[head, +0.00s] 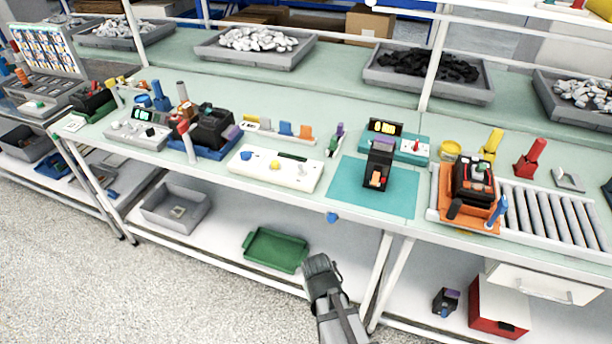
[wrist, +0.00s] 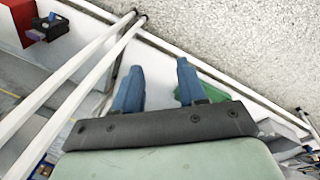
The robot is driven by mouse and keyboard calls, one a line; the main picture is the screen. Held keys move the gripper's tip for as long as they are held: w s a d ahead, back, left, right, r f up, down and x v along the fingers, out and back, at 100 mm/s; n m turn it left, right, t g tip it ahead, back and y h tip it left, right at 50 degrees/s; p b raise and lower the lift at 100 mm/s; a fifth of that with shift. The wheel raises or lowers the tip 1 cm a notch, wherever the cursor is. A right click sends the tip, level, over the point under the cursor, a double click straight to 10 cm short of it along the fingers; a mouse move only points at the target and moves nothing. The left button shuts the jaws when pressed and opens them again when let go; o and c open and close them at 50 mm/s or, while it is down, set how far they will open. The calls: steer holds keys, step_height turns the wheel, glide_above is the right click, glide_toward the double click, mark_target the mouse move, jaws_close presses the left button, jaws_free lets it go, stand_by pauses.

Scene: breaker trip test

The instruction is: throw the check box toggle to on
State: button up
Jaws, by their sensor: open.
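A teal box (head: 398,141) with a yellow-lit display and a small red-tipped part on its right stands behind the teal mat (head: 345,180). It looks like the check box; the position of its toggle is too small to tell. A dark breaker (head: 378,165) with an orange front stands upright on the mat.
An orange fixture (head: 465,213) with a dark device stands right of the mat, beside rollers (head: 550,215). Upright red (head: 530,160) and yellow (head: 491,146) pieces stand behind it. A green tray (head: 275,250) lies on the lower shelf. The bench's front edge lies between my gripper and the mat.

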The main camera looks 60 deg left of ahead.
steer(key=s+a+r+n+t+y, duration=0.2)
steer(key=s+a+r, duration=0.7)
steer(key=a+r, duration=0.2)
steer(key=m+t+y, duration=0.4)
steer(key=m+t, duration=0.4)
steer(key=m, duration=0.6)
glide_toward(299, 167)
steer(key=x, duration=1.2)
steer(key=shift+w+a+f, duration=0.15)
steer(key=shift+w+a, duration=0.05)
steer(key=shift+w, duration=0.05)
steer(key=shift+c, duration=0.2)
jaws_close()
